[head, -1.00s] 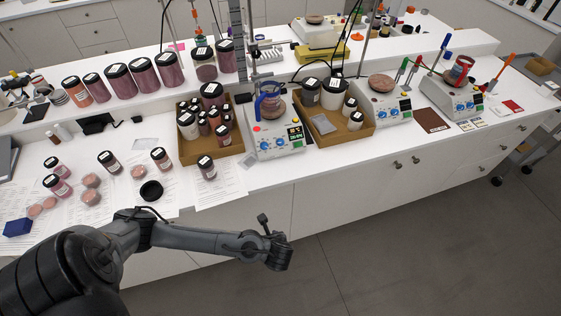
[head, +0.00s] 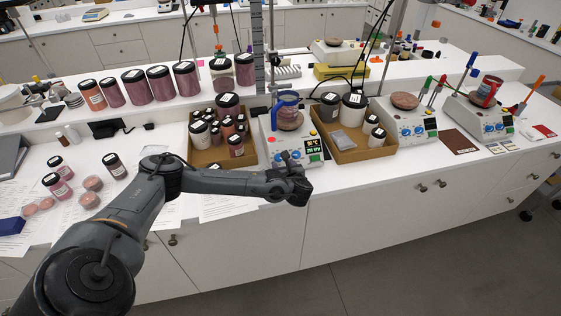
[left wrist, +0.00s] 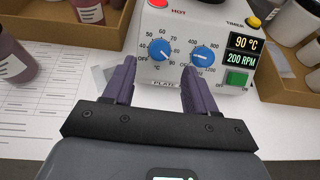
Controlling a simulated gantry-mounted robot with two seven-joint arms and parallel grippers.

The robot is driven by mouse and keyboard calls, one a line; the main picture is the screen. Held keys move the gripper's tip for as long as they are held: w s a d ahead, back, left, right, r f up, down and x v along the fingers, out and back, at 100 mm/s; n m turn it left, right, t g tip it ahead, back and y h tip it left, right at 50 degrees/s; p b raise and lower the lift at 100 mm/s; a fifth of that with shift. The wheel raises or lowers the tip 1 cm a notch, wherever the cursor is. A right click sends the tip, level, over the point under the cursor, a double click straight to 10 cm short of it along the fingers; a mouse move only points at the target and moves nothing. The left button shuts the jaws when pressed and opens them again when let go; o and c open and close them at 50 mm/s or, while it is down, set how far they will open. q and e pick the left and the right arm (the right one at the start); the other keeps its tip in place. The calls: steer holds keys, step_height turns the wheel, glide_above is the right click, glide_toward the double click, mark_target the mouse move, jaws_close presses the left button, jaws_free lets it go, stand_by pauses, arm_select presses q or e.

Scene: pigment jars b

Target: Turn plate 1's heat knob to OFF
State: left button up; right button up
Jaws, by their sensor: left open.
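Plate 1 (head: 271,149) is the white hotplate between two cardboard trays in the head view. The left wrist view shows its front panel (left wrist: 172,22) close up. The heat knob (left wrist: 160,50) is blue, with a °C scale and an OFF mark at lower left. I cannot tell its exact setting. A second blue knob (left wrist: 203,56) is to its right. The display (left wrist: 242,50) reads 90 °C and 200 RPM. My left gripper (head: 300,188) is in front of the panel. In the left wrist view its open, empty fingers (left wrist: 158,68) point towards the heat knob, apart from it.
A cardboard tray of jars (head: 208,157) stands left of plate 1, another tray (head: 345,155) right of it. A green switch (left wrist: 236,78), red button (left wrist: 158,3) and timer button (left wrist: 253,21) are on the panel. Papers (head: 225,206) lie at the bench's front edge.

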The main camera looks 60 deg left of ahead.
mark_target(280, 158)
arm_select(q)
steer(key=shift+x, duration=3.05)
steer(key=c, duration=1.1)
steer(key=shift+o, duration=0.2)
